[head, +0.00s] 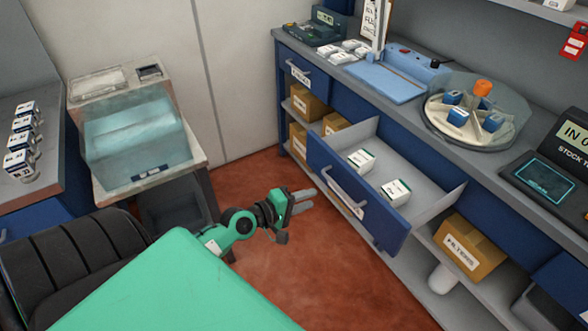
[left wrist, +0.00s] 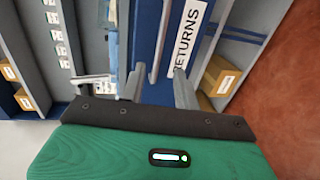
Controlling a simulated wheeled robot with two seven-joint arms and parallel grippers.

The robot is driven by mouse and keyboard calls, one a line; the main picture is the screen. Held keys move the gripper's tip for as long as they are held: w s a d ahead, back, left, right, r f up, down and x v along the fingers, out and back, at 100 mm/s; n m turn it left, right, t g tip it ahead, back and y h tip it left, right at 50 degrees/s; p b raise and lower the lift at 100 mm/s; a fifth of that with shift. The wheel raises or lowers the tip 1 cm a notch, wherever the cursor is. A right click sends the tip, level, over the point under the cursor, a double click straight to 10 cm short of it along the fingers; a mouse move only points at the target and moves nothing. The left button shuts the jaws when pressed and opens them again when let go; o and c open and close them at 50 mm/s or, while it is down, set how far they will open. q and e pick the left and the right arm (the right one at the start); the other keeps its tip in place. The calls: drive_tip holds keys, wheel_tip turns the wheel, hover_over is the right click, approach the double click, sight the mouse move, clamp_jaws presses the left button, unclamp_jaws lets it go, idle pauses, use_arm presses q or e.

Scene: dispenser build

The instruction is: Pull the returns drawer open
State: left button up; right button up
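The returns drawer (head: 390,232) stands pulled out from the blue counter, with two small white-and-green boxes (head: 361,160) inside. Its grey bar handle (head: 345,190) is on the blue front, beside a white label. In the left wrist view, the label (left wrist: 188,38) reads RETURNS and the drawer front (left wrist: 150,55) is close ahead. My left gripper (head: 298,214) is open and empty, in front of the drawer and apart from the handle in the head view. Its two spread fingers also show in the left wrist view (left wrist: 158,88). My right gripper is not in view.
A second labelled drawer (head: 298,75) is shut at the far left of the counter. Cardboard boxes (head: 469,246) sit on shelves below. A round carousel (head: 478,115) stands on the counter. Red floor (head: 290,270) is free before the drawer. A bin stand (head: 135,140) is at the left.

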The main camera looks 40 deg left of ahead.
use_arm(q)
drive_tip(key=v, duration=0.3)
drive_tip(key=shift+s+a+r, duration=0.1)
drive_tip(key=shift+s, duration=0.2)
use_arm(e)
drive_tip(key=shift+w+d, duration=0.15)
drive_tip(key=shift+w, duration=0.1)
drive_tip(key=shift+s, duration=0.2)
